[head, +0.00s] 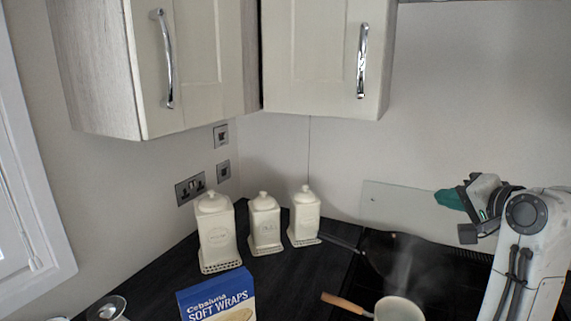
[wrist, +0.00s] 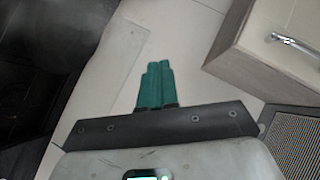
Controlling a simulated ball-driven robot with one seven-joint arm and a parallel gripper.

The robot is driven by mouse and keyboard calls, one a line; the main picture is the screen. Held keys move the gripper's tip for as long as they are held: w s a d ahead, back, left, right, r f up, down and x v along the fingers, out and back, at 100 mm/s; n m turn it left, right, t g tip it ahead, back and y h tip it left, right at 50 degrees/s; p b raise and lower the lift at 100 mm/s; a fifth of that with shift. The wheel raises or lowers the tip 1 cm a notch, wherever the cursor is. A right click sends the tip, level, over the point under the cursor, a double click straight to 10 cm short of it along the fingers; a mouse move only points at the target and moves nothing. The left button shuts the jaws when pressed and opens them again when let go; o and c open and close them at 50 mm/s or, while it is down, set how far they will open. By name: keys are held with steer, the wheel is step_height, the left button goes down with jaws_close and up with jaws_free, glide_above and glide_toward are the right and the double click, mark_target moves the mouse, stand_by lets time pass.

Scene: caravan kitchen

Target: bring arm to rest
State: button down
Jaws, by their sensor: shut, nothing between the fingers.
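My gripper (head: 451,199) is at the right in the head view, raised above the hob and pointing left. Its green fingers are together and hold nothing. In the wrist view the green fingers (wrist: 154,84) lie side by side, with pale floor or panel behind them. My white arm rises at the right edge of the head view.
A steaming white pan (head: 398,309) with a wooden handle stands on the dark hob (head: 440,262). Several white canisters (head: 217,235) and a blue wraps box (head: 217,297) stand on the black worktop. Wall cupboards (head: 325,55) hang above.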

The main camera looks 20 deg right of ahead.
steer(key=s+a+f+n+g+y, duration=0.15)
steer(key=a+f, duration=0.25)
steer(key=f, duration=0.5)
steer(key=s+a+f+n+g, duration=0.25)
steer(key=a+f, duration=0.25)
steer(key=f, duration=0.3)
steer(key=s+a+f+n+g+y, duration=0.15)
steer(key=a+f, duration=0.25)
steer(key=f, duration=0.5)
steer(key=s+a+f+n+g, duration=0.3)
steer(key=s+a+f+n, duration=0.1)
steer(key=s+f, duration=0.4)
steer(key=s+a+f+n+g, duration=0.3)
steer(key=s+f, duration=0.5)
steer(key=s, duration=0.4)
steer(key=shift+a+n+g, duration=0.35)
steer(key=shift+a+g, duration=0.2)
steer(key=shift+a, duration=0.6)
steer(key=shift+f, duration=0.1)
